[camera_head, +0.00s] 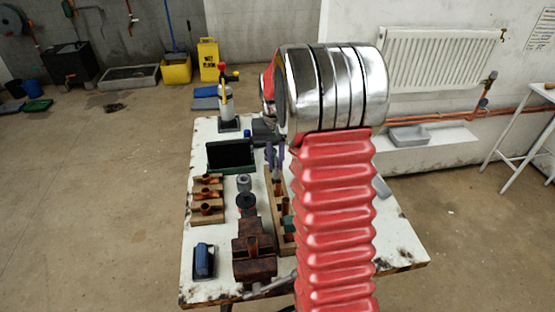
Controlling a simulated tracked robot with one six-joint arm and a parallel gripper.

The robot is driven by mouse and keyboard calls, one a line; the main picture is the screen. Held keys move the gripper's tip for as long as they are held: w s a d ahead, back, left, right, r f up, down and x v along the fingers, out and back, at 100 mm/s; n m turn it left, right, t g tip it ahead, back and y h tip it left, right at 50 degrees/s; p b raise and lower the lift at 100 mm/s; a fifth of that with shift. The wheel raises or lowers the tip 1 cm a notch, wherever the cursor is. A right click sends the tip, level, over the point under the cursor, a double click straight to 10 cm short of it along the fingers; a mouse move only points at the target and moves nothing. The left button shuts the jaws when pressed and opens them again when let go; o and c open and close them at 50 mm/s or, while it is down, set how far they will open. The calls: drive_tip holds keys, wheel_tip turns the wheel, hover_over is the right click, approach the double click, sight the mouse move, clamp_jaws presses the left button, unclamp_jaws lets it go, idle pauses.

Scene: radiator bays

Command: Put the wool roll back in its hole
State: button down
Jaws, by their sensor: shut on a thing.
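My red ribbed arm with its polished metal joint fills the middle right of the view and covers part of the workbench. My gripper is hidden behind it, and so is whatever it holds. A long wooden rack (277,205) stands on the bench just left of my arm, partly covered. A tool with purplish handles (271,156) stands at its far end, and a green piece (289,223) shows by its near part. I cannot make out the wool roll for certain. A small grey roll (244,183) stands left of the rack, but I cannot tell what it is.
The white workbench (222,265) carries a dark green tray (231,155), a wooden block with copper fittings (207,198), a brown vice (254,255), a blue item (204,260) and a torch bottle (226,103). A radiator (438,60) hangs behind right.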

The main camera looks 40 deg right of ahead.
sight(276, 179)
idle(0.4)
drive_tip(key=shift+f, duration=0.55)
drive_tip(key=shift+f, duration=0.1)
drive_tip(key=shift+f, duration=1.35)
drive_tip(key=shift+f, duration=0.1)
drive_tip(key=shift+f, duration=0.35)
drive_tip(key=c, duration=1.6)
unclamp_jaws()
